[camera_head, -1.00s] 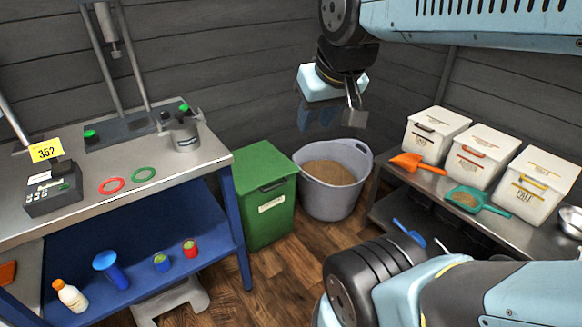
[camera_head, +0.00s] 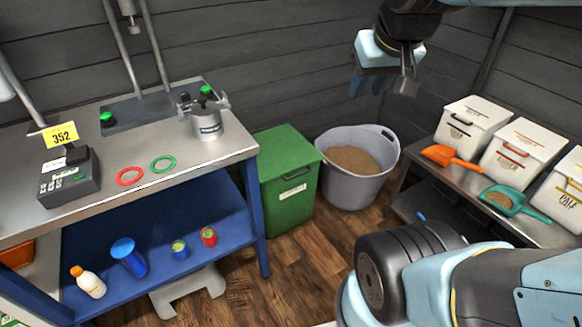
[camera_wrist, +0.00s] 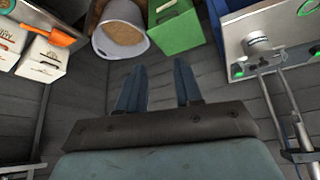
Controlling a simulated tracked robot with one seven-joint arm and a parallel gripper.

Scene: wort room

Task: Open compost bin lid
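The green compost bin (camera_head: 290,208) stands on the floor between the steel bench and a grey tub. Its green lid (camera_head: 285,147) is down, with a dark handle and a pale label on the front. The bin also shows at the top of the wrist view (camera_wrist: 175,27). My gripper (camera_head: 374,82) hangs high near the back wall, above and right of the bin and well apart from it. In the wrist view my gripper's two blue fingers (camera_wrist: 157,72) are spread with nothing between them.
A grey tub (camera_head: 350,188) of brown grain stands right of the bin. The steel bench (camera_head: 215,150) is close on the left. White bins (camera_head: 470,128) and scoops sit on the right shelf. Wooden floor (camera_head: 310,260) is clear in front.

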